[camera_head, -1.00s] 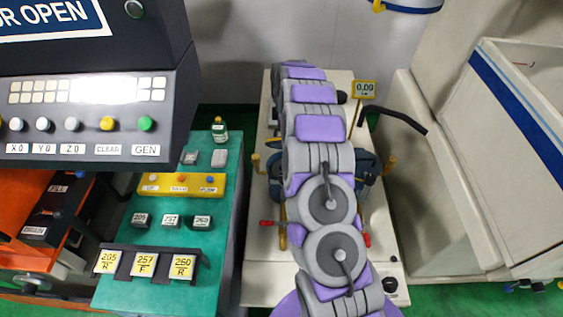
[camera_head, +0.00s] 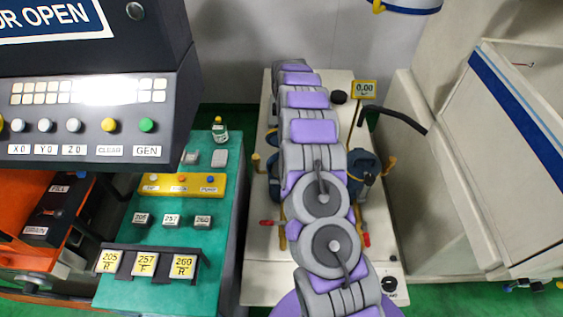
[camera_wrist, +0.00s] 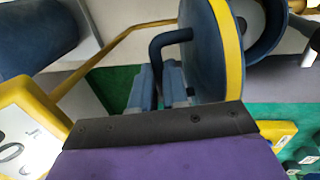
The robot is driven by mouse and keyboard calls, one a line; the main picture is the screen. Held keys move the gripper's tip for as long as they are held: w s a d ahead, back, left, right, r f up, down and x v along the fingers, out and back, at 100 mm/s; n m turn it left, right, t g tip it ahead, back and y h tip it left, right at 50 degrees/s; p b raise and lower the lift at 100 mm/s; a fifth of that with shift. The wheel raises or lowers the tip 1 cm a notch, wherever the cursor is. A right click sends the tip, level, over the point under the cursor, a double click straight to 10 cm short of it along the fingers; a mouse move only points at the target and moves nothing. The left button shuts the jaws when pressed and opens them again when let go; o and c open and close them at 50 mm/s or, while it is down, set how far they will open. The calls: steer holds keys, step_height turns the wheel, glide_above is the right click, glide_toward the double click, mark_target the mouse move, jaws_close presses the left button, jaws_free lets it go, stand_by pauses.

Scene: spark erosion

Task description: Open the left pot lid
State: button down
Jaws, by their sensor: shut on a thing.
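In the wrist view, a dark blue lid (camera_wrist: 208,52) with a yellow rim stands tilted on edge. My gripper (camera_wrist: 160,88) has its light blue fingers shut on the lid's dark bent handle (camera_wrist: 168,38). Beyond the lid, a dark blue round rim with a pale inside (camera_wrist: 262,22) shows, apparently the pot. In the head view, my arm covers the gripper and the held lid. A bit of blue pot (camera_head: 272,172) shows to the left of my arm. Another blue pot (camera_head: 364,166) with a yellow handle stands to its right.
A small yellow-framed display (camera_head: 364,89) stands at the back right of the pale bench (camera_head: 262,275). A green console (camera_head: 165,265) with buttons and labelled blocks is on the left. A large pale cabinet (camera_head: 440,190) closes off the right side. A black bent tube (camera_head: 395,115) sticks out near the display.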

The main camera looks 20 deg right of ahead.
steer(key=shift+w+d+f, duration=0.15)
steer(key=shift+w+d, duration=0.15)
steer(key=shift+w, duration=0.3)
steer(key=shift+w+d+f, duration=0.1)
steer(key=shift+w+d, duration=0.15)
steer(key=shift+w, duration=0.5)
steer(key=shift+w+d+f+p, duration=0.2)
steer(key=shift+w+d+p, duration=0.15)
steer(key=shift+w, duration=0.3)
steer(key=c, duration=1.7)
jaws_free()
steer(key=shift+w, duration=0.15)
steer(key=shift+f, duration=0.1)
